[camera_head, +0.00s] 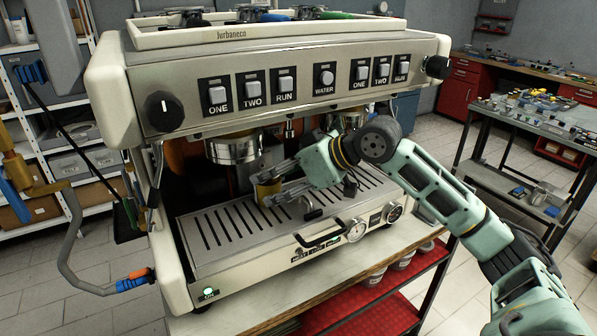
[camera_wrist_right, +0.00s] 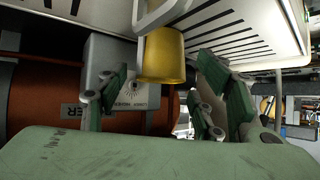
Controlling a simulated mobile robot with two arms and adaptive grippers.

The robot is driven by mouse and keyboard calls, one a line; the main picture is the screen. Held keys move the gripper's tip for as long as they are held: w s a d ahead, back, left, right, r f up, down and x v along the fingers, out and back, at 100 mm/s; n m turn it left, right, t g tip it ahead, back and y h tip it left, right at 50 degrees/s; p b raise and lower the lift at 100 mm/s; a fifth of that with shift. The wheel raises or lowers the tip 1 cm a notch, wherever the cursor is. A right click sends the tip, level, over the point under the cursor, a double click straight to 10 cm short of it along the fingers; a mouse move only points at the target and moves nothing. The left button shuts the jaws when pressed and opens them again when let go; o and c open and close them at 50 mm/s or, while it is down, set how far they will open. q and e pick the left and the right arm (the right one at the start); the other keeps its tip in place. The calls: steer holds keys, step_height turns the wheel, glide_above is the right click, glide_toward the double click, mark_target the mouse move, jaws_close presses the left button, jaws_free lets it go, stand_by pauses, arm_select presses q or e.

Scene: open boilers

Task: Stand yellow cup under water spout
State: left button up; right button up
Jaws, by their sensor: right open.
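The yellow cup (camera_head: 267,188) stands on the slotted drip tray (camera_head: 215,246) of the espresso machine, towards the back. My right gripper (camera_head: 272,186) reaches in from the right, low over the tray, with its fingers open on either side of the cup. In the right wrist view the picture is inverted: the yellow cup (camera_wrist_right: 163,58) hangs from the top edge, between the spread green finger pads of my right gripper (camera_wrist_right: 165,88). Contact with the cup cannot be made out. A short nozzle (camera_head: 290,128) under the machine's middle may be the water spout. My left gripper is not seen.
The WATER button (camera_head: 325,77) is on the front panel. A bent grey pipe (camera_head: 65,240) stands out at the left. The front left of the tray is clear.

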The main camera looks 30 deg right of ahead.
steer(key=b+v, duration=0.3)
steer(key=v, duration=0.7)
steer(key=shift+s, duration=0.2)
steer(key=shift+r, duration=0.1)
